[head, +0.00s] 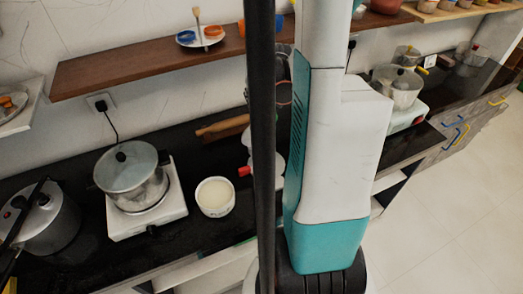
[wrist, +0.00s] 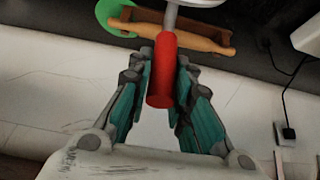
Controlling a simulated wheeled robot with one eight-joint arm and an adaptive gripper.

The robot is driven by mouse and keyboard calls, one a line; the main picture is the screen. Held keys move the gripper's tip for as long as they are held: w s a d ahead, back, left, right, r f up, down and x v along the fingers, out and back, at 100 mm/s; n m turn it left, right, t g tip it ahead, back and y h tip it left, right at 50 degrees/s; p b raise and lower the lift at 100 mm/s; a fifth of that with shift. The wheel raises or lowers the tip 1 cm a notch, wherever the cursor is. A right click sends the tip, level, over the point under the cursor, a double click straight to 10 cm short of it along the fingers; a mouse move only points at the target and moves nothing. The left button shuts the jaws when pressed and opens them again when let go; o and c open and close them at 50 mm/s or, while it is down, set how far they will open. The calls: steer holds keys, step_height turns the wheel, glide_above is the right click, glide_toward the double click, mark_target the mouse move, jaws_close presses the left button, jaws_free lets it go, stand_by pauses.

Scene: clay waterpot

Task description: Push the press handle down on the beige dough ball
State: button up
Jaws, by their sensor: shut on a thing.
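The red press handle (wrist: 162,72) stands between the fingers of my gripper (wrist: 165,58) in the wrist view. My gripper is shut on it. A grey rod runs from the handle toward a pale round part at the top edge. In the head view, a small red piece (head: 244,171) shows beside a pale press part (head: 268,166), largely hidden behind my column and arm. My gripper is hidden in the head view. I cannot make out the beige dough ball in either view.
A rolling pin (head: 222,127) lies on the black counter (head: 75,190). A white bowl (head: 215,197) with cream contents stands left of the press. A lidded pot (head: 132,175) sits on a white stove, with a pressure cooker (head: 42,216) farther left. A wooden shelf (head: 130,65) hangs above.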

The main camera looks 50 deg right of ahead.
mark_target(257, 108)
steer(key=shift+s, duration=0.1)
steer(key=shift+s+a, duration=0.45)
steer(key=shift+s, duration=0.3)
steer(key=shift+s+a, duration=0.45)
steer(key=shift+s, duration=0.4)
steer(key=shift+s+a+f, duration=0.15)
steer(key=shift+s+a, duration=0.25)
steer(key=shift+s, duration=0.25)
steer(key=shift+s+a+f, duration=0.15)
steer(key=shift+s+a, duration=0.2)
steer(key=shift+s, duration=0.3)
steer(key=shift+s+a, duration=0.1)
steer(key=shift+s, duration=0.1)
jaws_close()
steer(key=o, duration=0.9)
jaws_free()
steer(key=shift+o, duration=0.2)
